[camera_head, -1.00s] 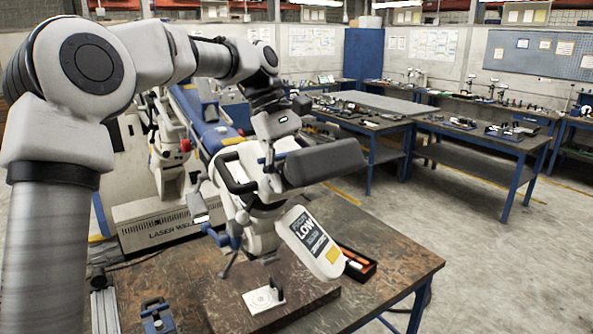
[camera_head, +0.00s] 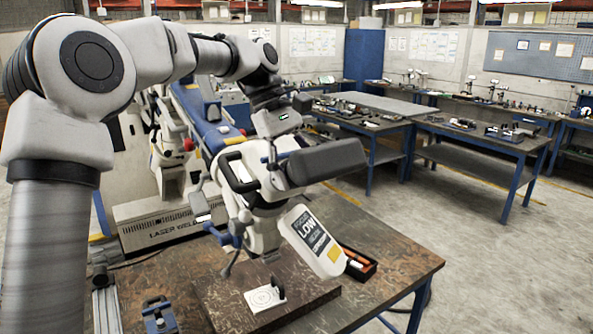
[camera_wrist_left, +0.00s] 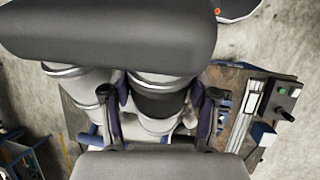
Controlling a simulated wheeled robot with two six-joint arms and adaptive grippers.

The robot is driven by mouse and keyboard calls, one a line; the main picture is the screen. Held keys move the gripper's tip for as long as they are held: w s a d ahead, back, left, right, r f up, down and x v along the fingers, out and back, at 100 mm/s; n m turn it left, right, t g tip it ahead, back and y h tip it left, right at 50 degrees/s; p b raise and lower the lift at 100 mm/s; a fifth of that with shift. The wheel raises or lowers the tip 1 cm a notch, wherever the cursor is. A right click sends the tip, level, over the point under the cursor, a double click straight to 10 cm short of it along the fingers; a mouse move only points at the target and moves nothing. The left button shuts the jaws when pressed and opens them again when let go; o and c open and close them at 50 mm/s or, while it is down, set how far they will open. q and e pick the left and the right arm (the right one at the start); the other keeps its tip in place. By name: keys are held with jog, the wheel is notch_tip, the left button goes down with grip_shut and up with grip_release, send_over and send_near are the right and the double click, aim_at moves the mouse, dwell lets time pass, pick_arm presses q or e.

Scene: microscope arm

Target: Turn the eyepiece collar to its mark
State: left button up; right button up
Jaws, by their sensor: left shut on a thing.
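The microscope head (camera_head: 265,235) is white with a "FOCUS LOW" label (camera_head: 312,235) and hangs over the bench. A long dark-grey padded bar (camera_head: 325,162) sits at its upper right; it also crosses the top of the left wrist view (camera_wrist_left: 110,35). My left gripper (camera_head: 268,165) is at the top of the head. In the left wrist view, its two fingers (camera_wrist_left: 158,105) are shut on the eyepiece collar (camera_wrist_left: 158,104), a dark band on a pale barrel. A second pale barrel (camera_wrist_left: 85,92) is beside it on the left. I cannot make out the mark. My right gripper is not in view.
Below the head, a white target card (camera_head: 265,298) lies on a dark board on the wooden bench (camera_head: 390,265). An open tool box (camera_head: 358,265) is to its right and a blue clamp (camera_head: 158,315) to its left. The floor on the right is clear.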

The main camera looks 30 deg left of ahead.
pick_arm(q)
jog(key=shift+f, duration=0.1)
dwell(0.4)
jog(key=o, duration=0.9)
jog(key=v, duration=1.2)
jog(key=shift+w, duration=0.1)
